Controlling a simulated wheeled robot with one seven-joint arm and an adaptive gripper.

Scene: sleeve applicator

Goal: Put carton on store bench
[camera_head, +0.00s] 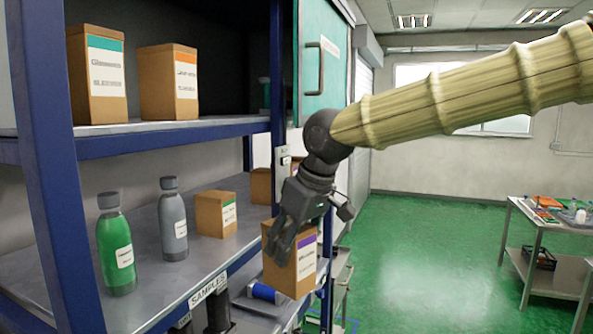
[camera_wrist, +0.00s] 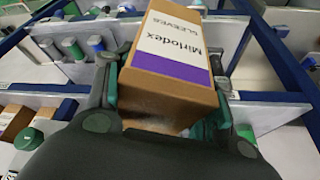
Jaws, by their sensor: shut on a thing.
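My gripper (camera_head: 285,235) is shut on a brown carton (camera_head: 304,265) with a white label and a purple band. It holds the carton in the air in front of the blue shelf rack's right end. In the wrist view the carton (camera_wrist: 178,70) sits between the two fingers (camera_wrist: 165,105), and its label reads "Mirtodex" and "SLEEVES". A bench (camera_head: 566,226) with several small items on top stands at the far right of the head view; I cannot tell whether it is the store bench.
The rack's middle shelf (camera_head: 150,285) holds a green bottle (camera_head: 116,245), a grey bottle (camera_head: 172,222) and small cartons (camera_head: 215,214). Two cartons stand on the upper shelf (camera_head: 190,125). A teal cabinet door (camera_head: 322,60) is above my gripper. The green floor (camera_head: 430,255) is clear.

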